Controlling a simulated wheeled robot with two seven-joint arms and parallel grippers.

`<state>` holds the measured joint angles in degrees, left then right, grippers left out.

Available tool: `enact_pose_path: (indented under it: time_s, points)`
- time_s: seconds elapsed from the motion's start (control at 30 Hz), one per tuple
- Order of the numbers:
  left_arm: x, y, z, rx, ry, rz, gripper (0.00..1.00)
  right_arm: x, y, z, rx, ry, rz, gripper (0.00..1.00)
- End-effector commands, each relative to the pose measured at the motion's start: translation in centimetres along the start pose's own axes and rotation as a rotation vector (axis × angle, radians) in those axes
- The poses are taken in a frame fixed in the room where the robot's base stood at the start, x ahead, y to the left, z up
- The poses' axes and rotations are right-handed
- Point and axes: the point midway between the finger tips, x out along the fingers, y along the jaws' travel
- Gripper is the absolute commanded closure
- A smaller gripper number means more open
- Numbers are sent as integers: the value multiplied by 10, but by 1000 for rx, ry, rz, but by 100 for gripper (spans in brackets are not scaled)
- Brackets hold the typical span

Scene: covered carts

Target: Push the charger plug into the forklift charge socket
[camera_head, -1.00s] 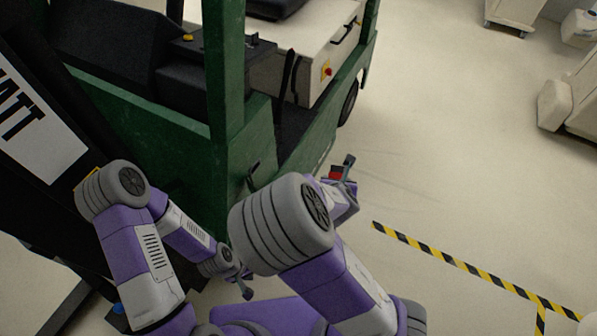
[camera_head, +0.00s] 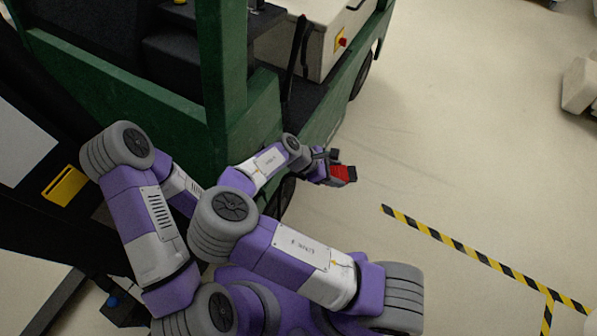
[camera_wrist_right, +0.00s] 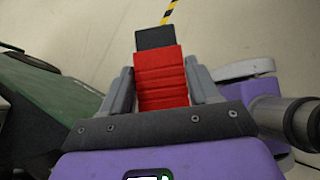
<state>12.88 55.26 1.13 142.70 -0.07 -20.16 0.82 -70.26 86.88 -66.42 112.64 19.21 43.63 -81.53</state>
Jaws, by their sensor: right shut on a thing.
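The charger plug (camera_head: 343,174) has a red ribbed body and a dark front end. My right gripper (camera_head: 335,164) is shut on it, in the open air to the right of the forklift's green side. In the right wrist view the plug (camera_wrist_right: 162,82) sits between both fingers, its dark end pointing away over bare floor. The green forklift (camera_head: 235,125) fills the top middle of the head view. I cannot make out its charge socket in either view. My left gripper is not visible; the left arm runs down behind my right arm.
A red knob on a yellow plate (camera_head: 342,42) is on the forklift's pale box. Black-and-yellow floor tape (camera_head: 470,252) crosses the right.

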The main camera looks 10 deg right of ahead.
Motion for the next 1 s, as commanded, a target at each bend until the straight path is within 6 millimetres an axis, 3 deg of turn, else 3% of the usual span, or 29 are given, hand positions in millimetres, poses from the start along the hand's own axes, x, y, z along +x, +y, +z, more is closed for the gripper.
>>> enact_pose_path:
  time_s: [0.13,0.37,0.7,1.0]
  points:
    - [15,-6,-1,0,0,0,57,9,-4,-20,253,5,-258,81]
    - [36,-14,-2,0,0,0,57,9,-12,-47,756,8,-770,81]
    - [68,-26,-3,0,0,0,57,-15,-16,-73,1524,8,-1554,81]
    - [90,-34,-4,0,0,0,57,-38,-10,-77,1991,2,-2018,81]
